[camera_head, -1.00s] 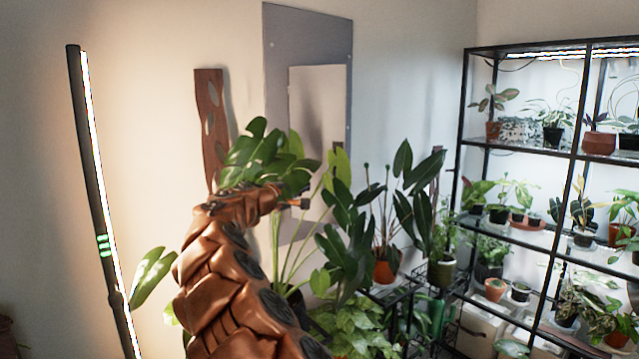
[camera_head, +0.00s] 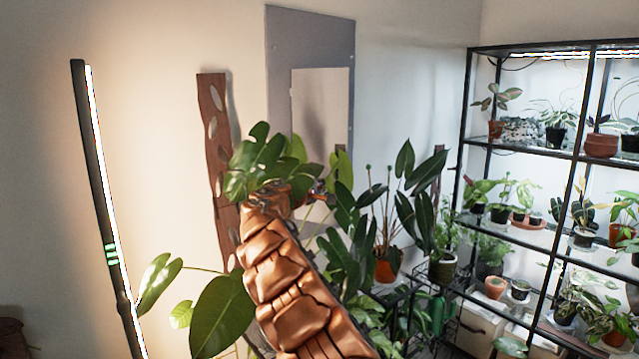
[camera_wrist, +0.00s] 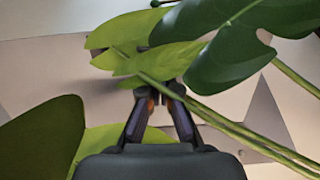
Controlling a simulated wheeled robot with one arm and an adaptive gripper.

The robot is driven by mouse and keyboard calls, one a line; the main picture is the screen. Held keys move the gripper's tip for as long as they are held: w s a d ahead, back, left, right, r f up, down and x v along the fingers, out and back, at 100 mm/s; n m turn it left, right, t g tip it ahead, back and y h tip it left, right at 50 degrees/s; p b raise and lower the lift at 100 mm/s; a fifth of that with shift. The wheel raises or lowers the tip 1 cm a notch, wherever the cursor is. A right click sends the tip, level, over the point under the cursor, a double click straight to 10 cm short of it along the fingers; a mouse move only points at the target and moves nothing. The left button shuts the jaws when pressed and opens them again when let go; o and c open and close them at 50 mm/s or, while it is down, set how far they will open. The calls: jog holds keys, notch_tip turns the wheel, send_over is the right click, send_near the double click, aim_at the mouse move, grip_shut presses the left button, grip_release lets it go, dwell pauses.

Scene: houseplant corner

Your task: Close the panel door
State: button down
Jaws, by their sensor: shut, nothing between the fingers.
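The grey panel (camera_head: 310,45) is fixed flat on the wall. Its pale, rectangular door (camera_head: 322,105) shows in the head view, with a soft dark shadow on it. The door's lower part is hidden behind leaves and my gripper. I cannot tell how far the door stands open. My gripper (camera_head: 320,188) is small among the leaves in front of the panel's lower part. In the wrist view my gripper (camera_wrist: 160,90) is shut and empty, its tips close together at green leaves and stems. A pale surface lies behind them. Contact with the door cannot be made out.
A large potted plant's leaves (camera_head: 262,160) crowd around my gripper and arm. A perforated brown board (camera_head: 215,130) stands against the wall. A lit lamp pole (camera_head: 100,200) is at left. More plants and a black shelf rack (camera_head: 468,120) stand at right.

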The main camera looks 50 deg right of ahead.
jog(key=shift+d+p, duration=0.85)
jog(key=shift+d, duration=0.9)
jog(key=shift+d, duration=0.1)
